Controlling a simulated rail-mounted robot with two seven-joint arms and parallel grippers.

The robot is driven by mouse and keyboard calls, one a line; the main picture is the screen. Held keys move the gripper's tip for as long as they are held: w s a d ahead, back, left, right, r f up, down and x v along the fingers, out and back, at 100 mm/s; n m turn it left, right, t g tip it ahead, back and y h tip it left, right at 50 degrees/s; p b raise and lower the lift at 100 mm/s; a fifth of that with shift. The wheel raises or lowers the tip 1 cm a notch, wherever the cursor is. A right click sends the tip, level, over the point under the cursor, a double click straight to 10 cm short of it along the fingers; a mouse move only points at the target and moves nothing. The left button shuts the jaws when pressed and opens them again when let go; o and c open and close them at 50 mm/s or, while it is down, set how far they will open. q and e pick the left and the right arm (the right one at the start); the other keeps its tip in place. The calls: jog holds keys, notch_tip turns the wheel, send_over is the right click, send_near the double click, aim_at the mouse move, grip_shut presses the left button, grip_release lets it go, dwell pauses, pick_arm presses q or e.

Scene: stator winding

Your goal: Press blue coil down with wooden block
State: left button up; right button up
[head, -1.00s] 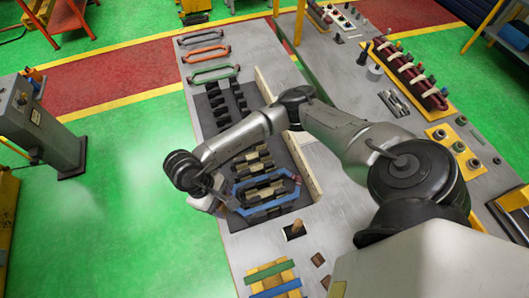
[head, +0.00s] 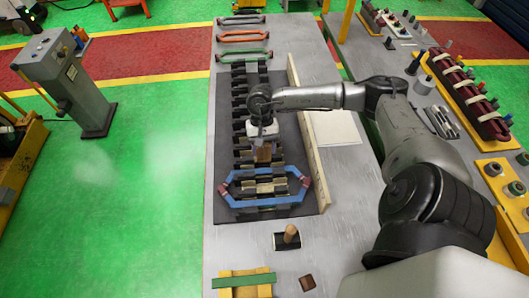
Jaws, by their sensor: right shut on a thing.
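The blue coil (head: 262,203) is a long six-sided loop with dark red wraps at its ends. It lies across the slots at the near end of the dark stator (head: 232,213). My right gripper (head: 263,147) is shut on a brown wooden block (head: 263,154). It holds the block over the slots just beyond the coil's far side, apart from the coil in the picture. I cannot tell whether the block touches the slots beneath. My left gripper is not in view.
Green (head: 244,54), red (head: 242,35) and grey (head: 242,19) coils lie at the table's far end. A wooden-handled tool (head: 290,236) stands near the stator. A small brown block (head: 307,283) and a green bar (head: 243,280) on a yellow holder lie at the front.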

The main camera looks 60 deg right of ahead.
aim_at(265, 158)
jog(key=shift+d+f, duration=0.25)
jog(key=shift+d, duration=0.2)
jog(key=shift+f+b, duration=0.3)
jog(key=shift+f, duration=0.3)
jog(key=shift+f+b, duration=0.6)
jog(key=shift+f, duration=0.95)
notch_tip(265, 158, down, 3)
jog(key=b, duration=0.3)
jog(key=shift+f, duration=0.1)
pick_arm(q)
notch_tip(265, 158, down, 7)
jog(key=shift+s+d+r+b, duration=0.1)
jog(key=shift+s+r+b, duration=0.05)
jog(key=shift+b, duration=0.65)
pick_arm(e)
jog(key=shift+f, duration=0.6)
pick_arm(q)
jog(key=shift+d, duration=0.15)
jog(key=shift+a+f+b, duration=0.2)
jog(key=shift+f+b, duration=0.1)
pick_arm(e)
jog(key=shift+f, duration=0.15)
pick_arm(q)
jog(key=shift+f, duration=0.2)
pick_arm(e)
jog(key=shift+f, duration=0.1)
